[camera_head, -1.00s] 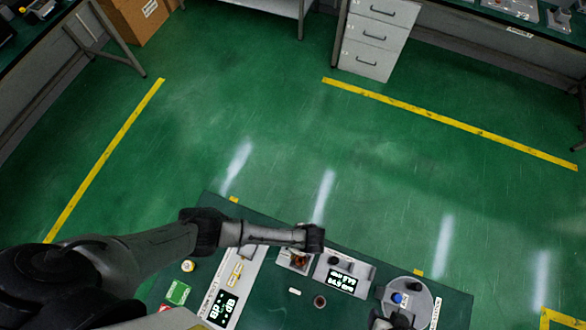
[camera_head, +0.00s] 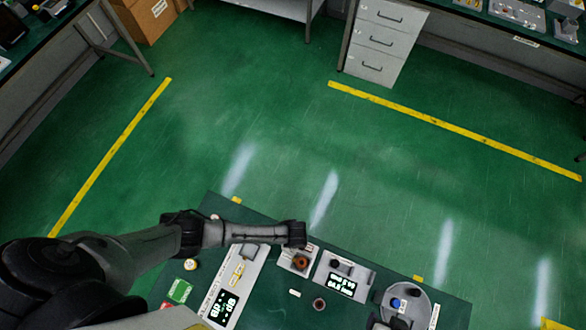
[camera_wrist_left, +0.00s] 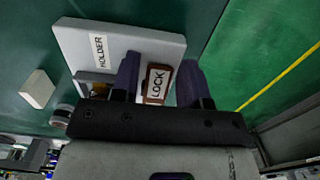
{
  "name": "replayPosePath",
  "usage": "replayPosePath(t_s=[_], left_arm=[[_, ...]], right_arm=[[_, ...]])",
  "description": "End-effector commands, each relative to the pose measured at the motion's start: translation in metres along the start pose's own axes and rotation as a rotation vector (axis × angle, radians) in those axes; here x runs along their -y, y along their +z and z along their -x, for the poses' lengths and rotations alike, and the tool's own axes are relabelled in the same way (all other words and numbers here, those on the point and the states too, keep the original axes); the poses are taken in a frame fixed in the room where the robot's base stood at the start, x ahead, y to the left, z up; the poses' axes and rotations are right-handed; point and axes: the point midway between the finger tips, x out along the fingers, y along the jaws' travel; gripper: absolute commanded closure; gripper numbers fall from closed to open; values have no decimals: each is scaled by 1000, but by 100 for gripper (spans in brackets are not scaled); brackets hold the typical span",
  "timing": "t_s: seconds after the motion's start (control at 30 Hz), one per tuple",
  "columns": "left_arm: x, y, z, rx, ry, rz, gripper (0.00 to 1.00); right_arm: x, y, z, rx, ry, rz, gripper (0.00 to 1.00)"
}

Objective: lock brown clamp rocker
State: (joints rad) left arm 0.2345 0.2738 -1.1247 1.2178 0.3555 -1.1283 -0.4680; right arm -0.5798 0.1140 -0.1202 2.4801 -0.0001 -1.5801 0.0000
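The brown clamp rocker (camera_wrist_left: 157,83), marked LOCK, sits at the edge of the grey-white holder plate (camera_wrist_left: 80,45) in the left wrist view. My left gripper (camera_wrist_left: 158,82) has its two dark fingers apart, one on each side of the rocker, with narrow gaps. I cannot tell their height relative to it. In the head view the end of my left arm (camera_head: 295,234) is just beyond a small grey unit with a round brown part (camera_head: 301,262). The fingertips are hidden there.
On the green bench (camera_head: 265,305) stand a grey panel with a display (camera_head: 342,284), a long panel (camera_head: 232,285) to its left, and a round grey device (camera_head: 405,300) to its right. A small white block (camera_wrist_left: 38,88) lies left of the holder. Open floor is beyond the bench.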

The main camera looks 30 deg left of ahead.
Motion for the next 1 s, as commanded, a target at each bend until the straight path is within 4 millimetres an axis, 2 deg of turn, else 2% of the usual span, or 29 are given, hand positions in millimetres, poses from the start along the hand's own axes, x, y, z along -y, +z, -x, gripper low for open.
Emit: replayPosePath(t_s=[0.13, 0.47, 0.57, 1.0], left_arm=[[0, 0, 0, 1, 0, 0, 47], [0, 0, 6, 0, -1, 0, 47], [0, 0, 19, 0, -1, 0, 47], [0, 0, 100, -1, -1, -1, 47]], right_arm=[[0, 0, 0, 0, 1, 1, 39], [-3, 0, 1, 2, 8, 9, 39], [-3, 0, 3, 2, 8, 10, 39], [-2, -2, 9, 2, 5, 6, 39]])
